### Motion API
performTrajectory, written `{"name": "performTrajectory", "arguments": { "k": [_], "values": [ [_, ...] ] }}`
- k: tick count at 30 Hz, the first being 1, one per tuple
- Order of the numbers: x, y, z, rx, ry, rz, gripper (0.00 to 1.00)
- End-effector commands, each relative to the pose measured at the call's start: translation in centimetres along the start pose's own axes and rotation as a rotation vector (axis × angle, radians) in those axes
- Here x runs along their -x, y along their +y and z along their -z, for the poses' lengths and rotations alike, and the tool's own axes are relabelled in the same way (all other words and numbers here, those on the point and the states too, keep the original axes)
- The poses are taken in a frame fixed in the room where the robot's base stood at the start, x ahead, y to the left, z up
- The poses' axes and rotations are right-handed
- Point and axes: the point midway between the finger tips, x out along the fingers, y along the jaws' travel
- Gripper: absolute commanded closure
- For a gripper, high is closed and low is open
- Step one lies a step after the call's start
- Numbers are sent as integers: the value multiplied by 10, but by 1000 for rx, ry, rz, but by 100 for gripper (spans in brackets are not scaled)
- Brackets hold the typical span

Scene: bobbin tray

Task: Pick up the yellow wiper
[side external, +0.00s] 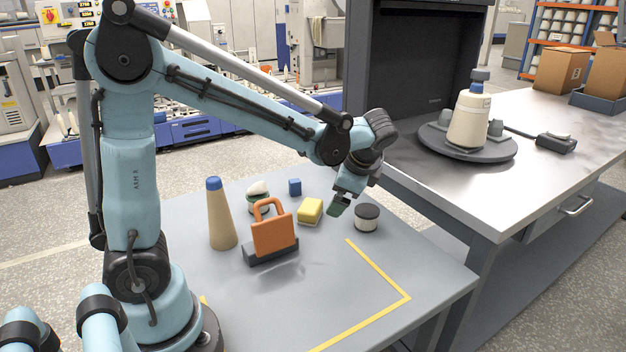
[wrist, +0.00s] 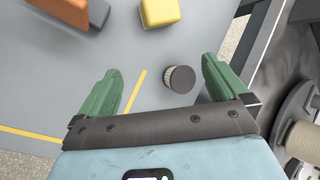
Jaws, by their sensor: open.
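The yellow wiper (side external: 310,210) is a small yellow block with a pale lower edge, lying on the grey table in the middle of the group of objects. In the wrist view the yellow wiper (wrist: 160,11) is at the top edge, partly cut off, beyond the fingertips. My gripper (side external: 339,207) is above the table, to the right of the wiper in the side view. Its two green fingers (wrist: 162,76) are spread wide and empty. The wiper is not between them.
A dark round jar with a white band (side external: 367,217) stands close to my gripper. The front table area is clear.

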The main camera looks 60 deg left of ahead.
Motion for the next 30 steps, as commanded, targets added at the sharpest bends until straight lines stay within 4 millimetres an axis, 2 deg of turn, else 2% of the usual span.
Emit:
{"name": "performTrajectory", "arguments": {
  "k": [3, 9, 18, 25, 30],
  "values": [
    [-15, -12, 9, -127, -127, 10, 0],
    [-40, -22, 21, -317, -340, -3, 0],
    [-74, -13, 36, -519, -620, -80, 0],
    [-83, -6, 39, -565, -696, -115, 0],
    [-97, -7, 27, -567, -703, -120, 0]
  ]
}}
